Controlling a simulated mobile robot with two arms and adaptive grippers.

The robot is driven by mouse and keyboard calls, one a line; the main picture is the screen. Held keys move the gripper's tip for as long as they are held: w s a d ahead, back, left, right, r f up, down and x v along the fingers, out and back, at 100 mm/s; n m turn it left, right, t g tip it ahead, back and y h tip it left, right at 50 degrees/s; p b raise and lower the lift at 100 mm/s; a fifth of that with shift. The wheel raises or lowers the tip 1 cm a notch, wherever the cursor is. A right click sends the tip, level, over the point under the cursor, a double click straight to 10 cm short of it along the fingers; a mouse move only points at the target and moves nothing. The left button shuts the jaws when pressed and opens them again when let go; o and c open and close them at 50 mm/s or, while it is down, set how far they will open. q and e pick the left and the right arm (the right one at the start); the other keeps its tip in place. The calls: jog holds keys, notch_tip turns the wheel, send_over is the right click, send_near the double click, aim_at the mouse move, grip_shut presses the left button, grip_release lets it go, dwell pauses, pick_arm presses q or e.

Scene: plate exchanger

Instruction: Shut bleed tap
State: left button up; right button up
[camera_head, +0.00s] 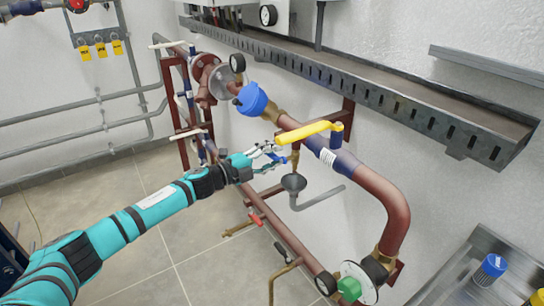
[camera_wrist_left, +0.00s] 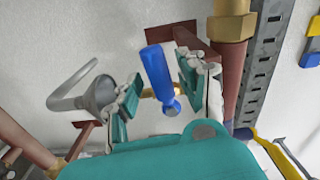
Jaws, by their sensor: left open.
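The bleed tap shows as a small brass fitting with a blue lever (camera_wrist_left: 157,72). In the head view its blue handle (camera_head: 294,159) sits below the yellow lever and above a grey funnel (camera_head: 293,183), partly hidden by my fingers. My left gripper (camera_head: 275,153) is open at the tap. In the left wrist view the blue lever stands between the two teal-padded fingers, with a gap showing on both sides. The grey funnel (camera_wrist_left: 98,95) is left of the fingers there. My right gripper is not in view.
A long yellow lever (camera_head: 310,132) lies just above my gripper, on the red-brown pipe (camera_head: 385,195). A blue actuator (camera_head: 252,99) is above left. A perforated cable tray (camera_head: 370,88) runs along the wall. The floor at left is clear.

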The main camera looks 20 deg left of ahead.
pick_arm(q)
jog(key=shift+r, duration=0.1)
jog(key=shift+s+a, duration=0.2)
jog(key=shift+a, duration=0.05)
jog(key=v, duration=0.7)
jog(key=shift+s, duration=0.25)
jog(key=shift+a, duration=0.1)
jog(key=shift+c, duration=0.4)
